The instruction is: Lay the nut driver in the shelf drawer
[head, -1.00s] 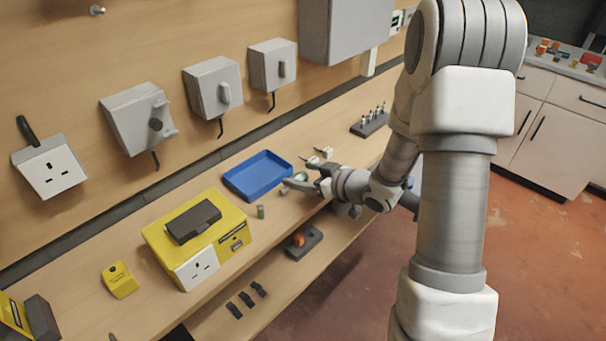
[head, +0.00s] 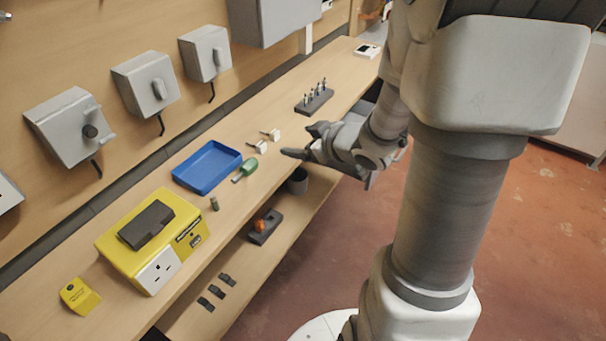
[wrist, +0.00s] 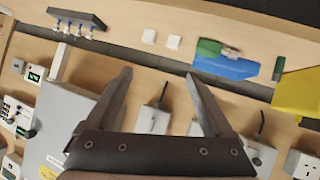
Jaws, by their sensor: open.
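A green-handled tool (head: 245,168), which looks like the nut driver, lies on the bench beside the right end of the blue tray. Its green handle also shows in the wrist view (wrist: 209,48). My gripper (head: 302,141) is open and empty, to the right of the tool and apart from it, near the bench's front edge. In the wrist view my gripper's jaws (wrist: 158,76) are spread with nothing between them. I cannot make out a shelf drawer in either view. A lower shelf (head: 195,325) runs under the bench.
The blue tray (head: 182,182) is empty. Two small white blocks (head: 262,147) and a rack of bits (head: 315,101) stand on the bench. A yellow case (head: 112,247) is at the left. The lower shelf holds a dark block with an orange part (head: 264,227) and several black clips (head: 212,297).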

